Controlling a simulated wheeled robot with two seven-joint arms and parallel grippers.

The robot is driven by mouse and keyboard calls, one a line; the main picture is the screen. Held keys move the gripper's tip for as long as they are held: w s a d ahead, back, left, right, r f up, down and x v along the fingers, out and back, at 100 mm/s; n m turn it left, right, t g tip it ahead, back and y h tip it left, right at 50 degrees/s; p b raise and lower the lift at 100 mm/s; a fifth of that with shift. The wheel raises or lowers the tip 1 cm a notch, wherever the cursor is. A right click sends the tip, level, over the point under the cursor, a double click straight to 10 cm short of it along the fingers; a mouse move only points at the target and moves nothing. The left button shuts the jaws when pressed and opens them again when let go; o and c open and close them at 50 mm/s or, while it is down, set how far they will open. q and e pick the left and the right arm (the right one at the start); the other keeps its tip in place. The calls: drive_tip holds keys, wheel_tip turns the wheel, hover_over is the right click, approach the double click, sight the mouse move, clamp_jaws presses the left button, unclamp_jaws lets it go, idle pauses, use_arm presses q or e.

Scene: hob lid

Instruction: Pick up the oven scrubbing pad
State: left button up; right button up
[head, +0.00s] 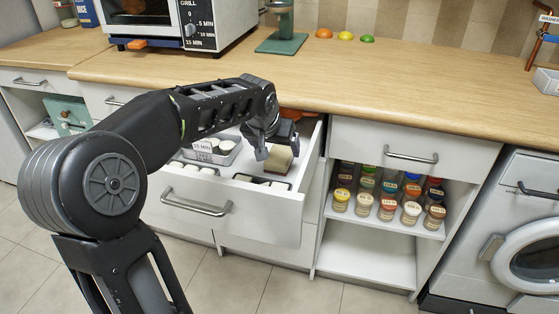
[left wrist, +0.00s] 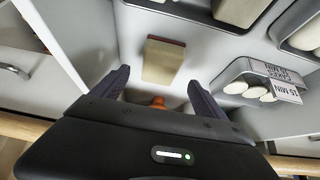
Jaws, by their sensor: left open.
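The scrubbing pad (head: 279,159) is a tan block with a dark reddish layer along one edge, inside the open drawer (head: 240,216). The pad also shows in the left wrist view (left wrist: 162,62), a little beyond the fingertips and between their lines. My left gripper (head: 272,148) reaches down into the drawer beside the pad. In the left wrist view my left gripper (left wrist: 160,85) has its fingers wide apart with nothing between the tips. Part of the pad is hidden by the gripper in the head view. My right gripper is not in view.
A metal tin (head: 214,152) with a "15 MIN" card sits in the drawer, left of the pad. Dark trays (head: 262,181) with pale items lie near the drawer front. An orange object (left wrist: 158,102) lies near the gripper. Spice jars (head: 388,197) fill the right shelf.

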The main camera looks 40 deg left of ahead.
sight(280, 154)
use_arm(q)
drive_tip(key=shift+w+f, duration=0.15)
drive_tip(key=shift+f, duration=0.1)
drive_tip(key=b+x, duration=0.1)
drive_tip(key=x, duration=0.4)
drive_tip(key=shift+f, duration=0.1)
idle(0.6)
drive_tip(key=c, duration=1.4)
wheel_tip(280, 154, up, 28)
drive_tip(key=p, duration=0.7)
drive_tip(key=shift+p, duration=0.35)
